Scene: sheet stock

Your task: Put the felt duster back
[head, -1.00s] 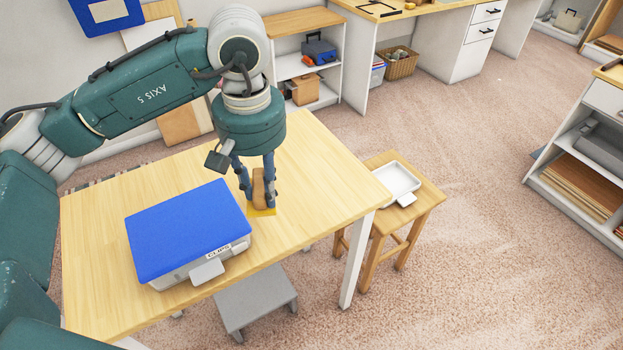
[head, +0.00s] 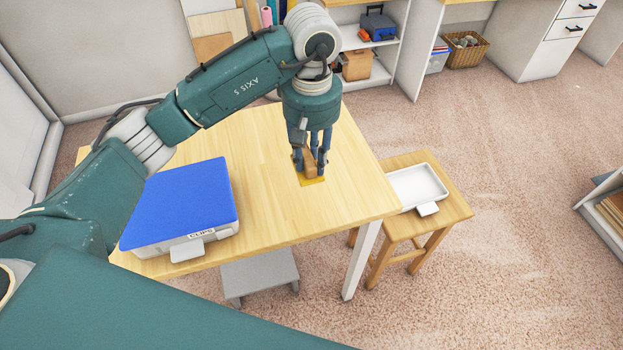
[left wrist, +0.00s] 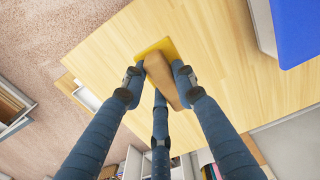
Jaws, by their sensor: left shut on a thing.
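The felt duster (head: 310,163) is a brown, wood-coloured block. My left gripper (head: 311,168) points down over the table and is shut on it, with fingers on both sides. In the left wrist view the duster (left wrist: 163,82) lies between the blue fingers of the left gripper (left wrist: 160,80). A yellow square (head: 313,181) on the table shows under and beside the duster; it also shows in the left wrist view (left wrist: 150,50). I cannot tell whether the duster touches it. My right gripper is out of view.
The wooden table (head: 255,150) also bears a blue-lidded box (head: 185,200) labelled CLIPS, left of the gripper. A stool (head: 450,209) with a white tray (head: 418,187) stands at the right. A grey step (head: 260,272) is below the table's front edge. Table around the square is clear.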

